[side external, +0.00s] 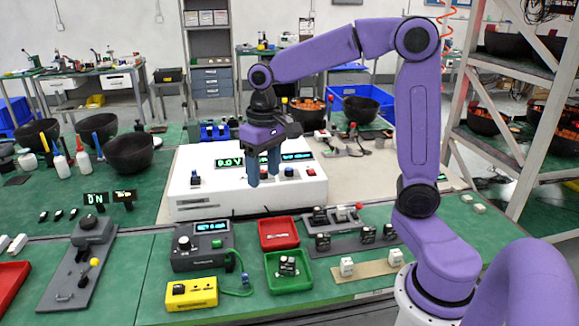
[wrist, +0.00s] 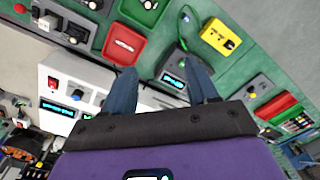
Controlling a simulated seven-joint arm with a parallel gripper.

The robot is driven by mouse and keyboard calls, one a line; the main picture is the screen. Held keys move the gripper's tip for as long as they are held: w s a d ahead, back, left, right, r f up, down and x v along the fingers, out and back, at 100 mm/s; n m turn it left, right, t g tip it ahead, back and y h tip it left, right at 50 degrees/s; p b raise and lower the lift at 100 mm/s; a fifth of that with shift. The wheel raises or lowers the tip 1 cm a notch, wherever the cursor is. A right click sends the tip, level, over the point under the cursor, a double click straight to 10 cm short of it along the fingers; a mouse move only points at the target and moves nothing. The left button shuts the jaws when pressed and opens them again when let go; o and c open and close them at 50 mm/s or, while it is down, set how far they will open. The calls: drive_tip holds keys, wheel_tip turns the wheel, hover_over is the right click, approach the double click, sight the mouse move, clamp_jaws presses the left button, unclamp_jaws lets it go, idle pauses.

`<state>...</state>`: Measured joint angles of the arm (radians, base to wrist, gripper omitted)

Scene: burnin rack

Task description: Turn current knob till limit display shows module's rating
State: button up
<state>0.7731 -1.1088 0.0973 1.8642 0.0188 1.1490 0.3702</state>
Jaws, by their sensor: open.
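The white power unit (side external: 245,203) stands on the bench with a left display (side external: 228,161) reading about 0.0 V, partly hidden by my gripper. Its right display (side external: 297,156) is lit but too small to read. Which is the current knob cannot be read. My gripper (side external: 263,182) is open and empty, fingers down before the unit's face, left of the blue knob. A black module (side external: 287,266) sits in the green tray (side external: 270,284); its rating is unreadable.
A grey tester (side external: 200,258) with a lit display, a yellow meter (side external: 191,293) and a red tray (side external: 278,233) stand in front of the unit. Several modules sit on a grey rack (side external: 345,246) to the right. Black bowls (side external: 128,152) stand at the left.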

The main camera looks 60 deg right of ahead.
drive_tip(key=w+d+r+m, duration=0.1)
drive_tip(key=w+d+m, duration=0.7)
drive_tip(key=d, duration=0.4)
drive_tip(key=m, duration=0.5)
approach(289, 169)
wheel_tip(289, 169, down, 9)
drive_tip(key=shift+w+r, duration=0.1)
drive_tip(key=shift+w, duration=0.05)
drive_tip(key=c, duration=1.1)
